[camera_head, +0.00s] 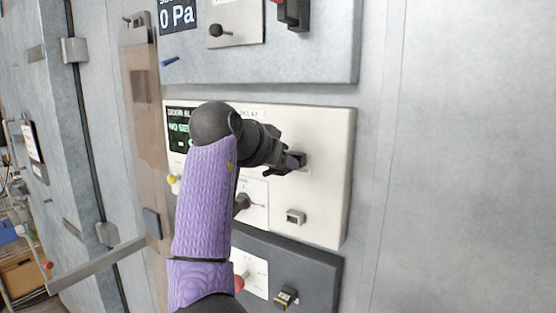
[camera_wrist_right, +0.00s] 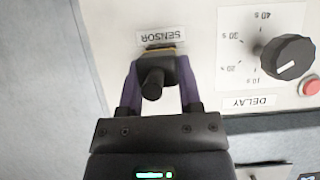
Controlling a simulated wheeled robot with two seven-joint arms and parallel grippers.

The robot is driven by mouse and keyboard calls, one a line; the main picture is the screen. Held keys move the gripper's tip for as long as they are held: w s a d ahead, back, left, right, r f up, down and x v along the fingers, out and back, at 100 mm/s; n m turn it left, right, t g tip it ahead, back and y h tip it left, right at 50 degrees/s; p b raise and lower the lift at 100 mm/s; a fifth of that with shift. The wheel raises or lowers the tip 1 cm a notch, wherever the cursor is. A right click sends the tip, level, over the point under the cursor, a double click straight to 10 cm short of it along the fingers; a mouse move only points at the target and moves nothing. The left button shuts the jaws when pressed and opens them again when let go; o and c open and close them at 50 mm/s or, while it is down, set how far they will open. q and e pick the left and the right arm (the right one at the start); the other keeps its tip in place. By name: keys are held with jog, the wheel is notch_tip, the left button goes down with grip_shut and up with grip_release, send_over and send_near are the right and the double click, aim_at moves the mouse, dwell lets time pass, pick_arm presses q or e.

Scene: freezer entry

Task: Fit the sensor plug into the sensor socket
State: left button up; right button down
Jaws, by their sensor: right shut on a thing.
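The sensor plug (camera_wrist_right: 153,82) is black with a thin yellow edge at its far end. My right gripper (camera_wrist_right: 158,80) is shut on it, one purple finger on each side. In the head view my right gripper (camera_head: 293,163) is up against the cream panel (camera_head: 325,190). The plug is at the panel beside the upside-down SENSOR label (camera_wrist_right: 163,36) in the wrist view. The sensor socket is hidden behind the plug, and I cannot tell how deep the plug sits. The panel's dark display (camera_head: 180,130) shows partly hidden green text starting "NO SE". My left gripper is out of view.
A DELAY knob (camera_wrist_right: 287,57) and a red button (camera_wrist_right: 309,86) are beside the plug in the wrist view. A separate grey socket (camera_head: 295,217) is lower on the cream panel. Grey panels lie above (camera_head: 315,60) and below (camera_head: 318,270). The wall at right (camera_head: 470,160) is clear.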

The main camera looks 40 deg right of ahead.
aim_at(270, 171)
jog(key=shift+w+d+p, duration=0.2)
jog(key=shift+d+p, duration=0.3)
jog(key=shift+d, duration=0.2)
jog(key=shift+d, duration=0.1)
jog(key=c, duration=0.5)
grip_release()
jog(key=shift+c, duration=0.2)
jog(key=o, duration=0.3)
jog(key=shift+w+d, duration=0.1)
jog(key=shift+d, duration=0.1)
jog(key=shift+o, duration=1.2)
jog(key=shift+a, duration=0.15)
jog(key=s+a, duration=0.2)
jog(key=a, duration=0.4)
jog(key=shift+a+b, duration=0.3)
jog(key=shift+b, duration=0.1)
